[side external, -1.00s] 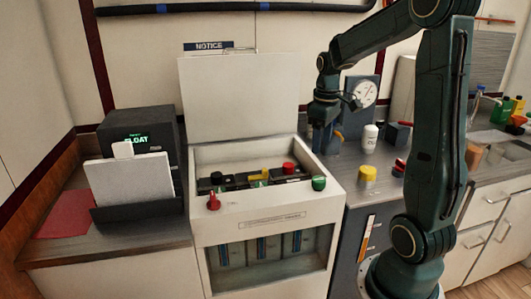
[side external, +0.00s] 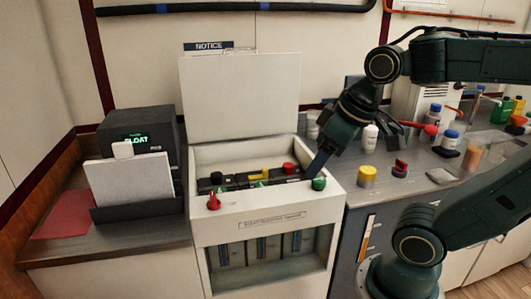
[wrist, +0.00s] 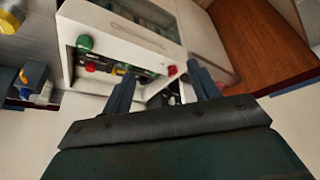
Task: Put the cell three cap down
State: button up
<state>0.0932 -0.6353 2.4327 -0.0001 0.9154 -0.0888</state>
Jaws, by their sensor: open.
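The open white battery box (side external: 262,222) holds a dark row of cells (side external: 240,181) with a yellow part (side external: 265,172), a red part (side external: 289,168) and small green parts (side external: 262,184) on top. A red knob (side external: 213,202) stands at its front left rim and a green knob (side external: 319,183) at its front right rim. I cannot tell which part is the cell three cap. My gripper (side external: 316,168) tilts down-left by the box's right wall, close to the green knob. In the wrist view, my gripper (wrist: 163,84) has its fingers apart with nothing held between them.
The raised lid (side external: 240,95) stands behind the box. A dark display unit (side external: 142,138) and a white panel (side external: 130,180) stand left. A yellow part (side external: 367,173), a red part (side external: 399,169) and a white bottle (side external: 370,136) stand on the right bench, with several bottles farther right.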

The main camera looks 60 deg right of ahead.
jog(key=shift+s+a+f+t, duration=0.2)
jog(key=shift+s+a+t, duration=0.1)
jog(key=shift+s+a, duration=0.7)
